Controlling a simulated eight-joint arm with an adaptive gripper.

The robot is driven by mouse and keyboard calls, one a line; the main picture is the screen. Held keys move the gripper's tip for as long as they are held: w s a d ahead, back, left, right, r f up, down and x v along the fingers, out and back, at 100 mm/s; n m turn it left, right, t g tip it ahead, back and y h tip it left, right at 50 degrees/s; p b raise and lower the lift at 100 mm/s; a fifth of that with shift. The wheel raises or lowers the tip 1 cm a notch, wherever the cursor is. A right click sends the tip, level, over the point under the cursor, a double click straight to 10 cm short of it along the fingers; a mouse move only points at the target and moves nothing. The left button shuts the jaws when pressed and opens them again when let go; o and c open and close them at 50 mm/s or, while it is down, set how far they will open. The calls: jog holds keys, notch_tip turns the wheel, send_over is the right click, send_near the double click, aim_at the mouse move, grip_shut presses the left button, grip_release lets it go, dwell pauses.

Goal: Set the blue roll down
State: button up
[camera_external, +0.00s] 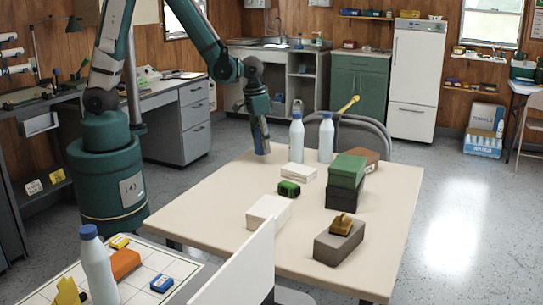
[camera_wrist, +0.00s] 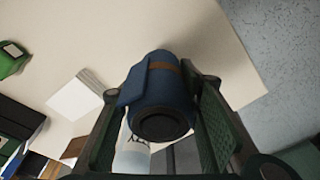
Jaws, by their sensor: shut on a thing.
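The blue roll (camera_wrist: 158,88) is a dark blue cylinder with a brown band and a dark round end in the wrist view. It stands between the two green-padded fingers of my gripper (camera_wrist: 160,120), which is shut on it. In the external view my gripper (camera_external: 260,122) points down over the far left part of the cream table (camera_external: 215,203). The roll (camera_external: 262,146) shows upright below the fingers, its lower end at or very near the tabletop. I cannot tell whether it touches.
Two white bottles with blue caps (camera_external: 296,138) stand just right of the roll. A white box (camera_external: 298,173), a green block (camera_external: 289,188), stacked green and black boxes (camera_external: 346,171) and a grey box (camera_external: 338,242) are further right and nearer. The table's left part is clear.

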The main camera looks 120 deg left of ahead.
jog(key=shift+f+b, duration=0.55)
jog(key=shift+f, duration=1.35)
jog(key=shift+f, duration=0.1)
jog(key=o, duration=0.9)
jog(key=shift+s+d+r+p, duration=0.2)
jog(key=shift+r+p, duration=0.3)
jog(key=shift+r, duration=1.5)
jog(key=shift+s+d+r+p, duration=0.25)
jog(key=shift+r+p, duration=0.25)
jog(key=shift+r, duration=1.55)
jog(key=shift+s+d+r+p, duration=0.2)
jog(key=shift+r+p, duration=0.3)
jog(key=shift+r, duration=1.5)
